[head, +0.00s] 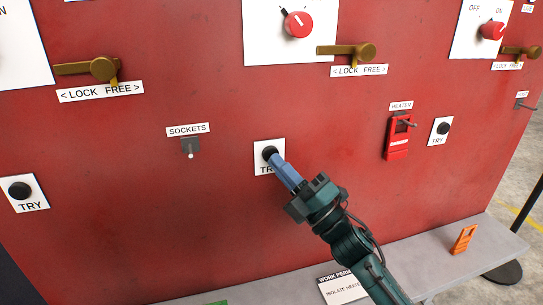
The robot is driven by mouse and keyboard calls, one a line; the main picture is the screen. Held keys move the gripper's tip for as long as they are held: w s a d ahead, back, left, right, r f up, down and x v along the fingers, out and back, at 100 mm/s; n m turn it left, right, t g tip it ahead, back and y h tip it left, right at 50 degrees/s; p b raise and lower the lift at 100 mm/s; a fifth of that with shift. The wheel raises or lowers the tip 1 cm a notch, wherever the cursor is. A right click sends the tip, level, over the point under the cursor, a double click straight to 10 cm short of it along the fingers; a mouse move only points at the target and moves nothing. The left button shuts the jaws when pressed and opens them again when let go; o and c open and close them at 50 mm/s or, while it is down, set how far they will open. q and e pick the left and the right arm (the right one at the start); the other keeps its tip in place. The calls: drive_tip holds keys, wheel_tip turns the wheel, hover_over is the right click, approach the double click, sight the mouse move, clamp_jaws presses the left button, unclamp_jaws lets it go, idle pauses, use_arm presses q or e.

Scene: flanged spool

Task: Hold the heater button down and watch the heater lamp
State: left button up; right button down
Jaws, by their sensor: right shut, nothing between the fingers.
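My right gripper (280,165) is shut and empty. Its blue fingertips are at the black button (269,152) on the middle white TRY plate and cover part of it; I cannot tell whether the button is pressed in. The HEATER label (401,105) is to the right, above a small toggle with a red piece (397,150) around it. Another black TRY button (443,128) is just right of that. No label in view names either button as the heater's. I cannot make out a heater lamp. My left gripper is not in view.
The red panel (225,230) also bears a SOCKETS toggle (190,148), a left TRY button (20,190), red rotary knobs (298,24) and brass latches (365,51). The grey ledge (425,262) below holds a work permit (342,288) and an orange piece (463,240).

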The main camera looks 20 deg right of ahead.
drive_tip(key=shift+w, duration=0.65)
idle(2.3)
drive_tip(key=shift+s, duration=0.1)
idle(0.6)
drive_tip(key=shift+s, duration=0.85)
drive_tip(key=shift+s+d+p, duration=0.1)
drive_tip(key=shift+s+p, duration=0.3)
drive_tip(key=shift+s, duration=2.1)
